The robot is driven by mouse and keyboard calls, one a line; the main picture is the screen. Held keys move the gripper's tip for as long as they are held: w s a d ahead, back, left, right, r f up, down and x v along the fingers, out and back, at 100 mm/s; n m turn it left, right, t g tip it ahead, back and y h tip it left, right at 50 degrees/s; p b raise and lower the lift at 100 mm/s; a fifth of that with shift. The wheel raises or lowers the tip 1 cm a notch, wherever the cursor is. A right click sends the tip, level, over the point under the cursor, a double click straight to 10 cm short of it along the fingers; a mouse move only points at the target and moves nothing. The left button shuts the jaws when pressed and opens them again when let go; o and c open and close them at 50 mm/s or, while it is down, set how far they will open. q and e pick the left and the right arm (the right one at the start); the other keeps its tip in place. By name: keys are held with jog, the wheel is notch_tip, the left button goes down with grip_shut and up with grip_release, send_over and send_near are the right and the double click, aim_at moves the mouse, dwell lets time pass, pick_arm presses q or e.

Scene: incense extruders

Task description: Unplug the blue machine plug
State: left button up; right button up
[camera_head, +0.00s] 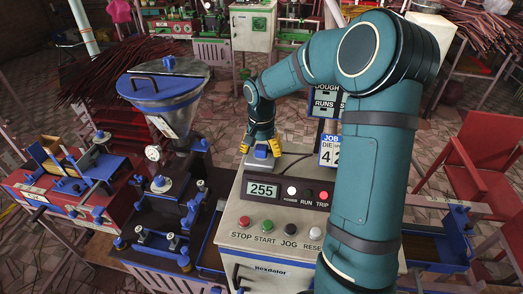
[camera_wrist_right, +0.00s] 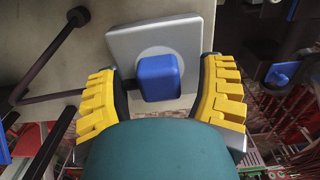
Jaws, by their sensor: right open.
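The blue plug (camera_wrist_right: 159,79) sits in a square grey socket plate (camera_wrist_right: 125,42) on a pale panel in the right wrist view. A dark cable (camera_wrist_right: 62,97) seems to run left from it, passing behind a finger. My right gripper (camera_wrist_right: 163,88) is open, with one yellow finger on each side of the plug and a visible gap to it. My left gripper is not in view.
The cabinet's front has a display reading 255 (camera_head: 262,190) and several buttons. A blue-rimmed metal hopper (camera_head: 163,84) stands left of it. A job sign (camera_head: 329,150) stands close right of the gripper. A red chair (camera_head: 478,160) is at right.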

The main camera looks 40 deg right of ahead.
aim_at(262, 147)
dwell(0.4)
grip_shut()
jog(key=shift+r+p, duration=2.1)
jog(key=shift+r, duration=0.9)
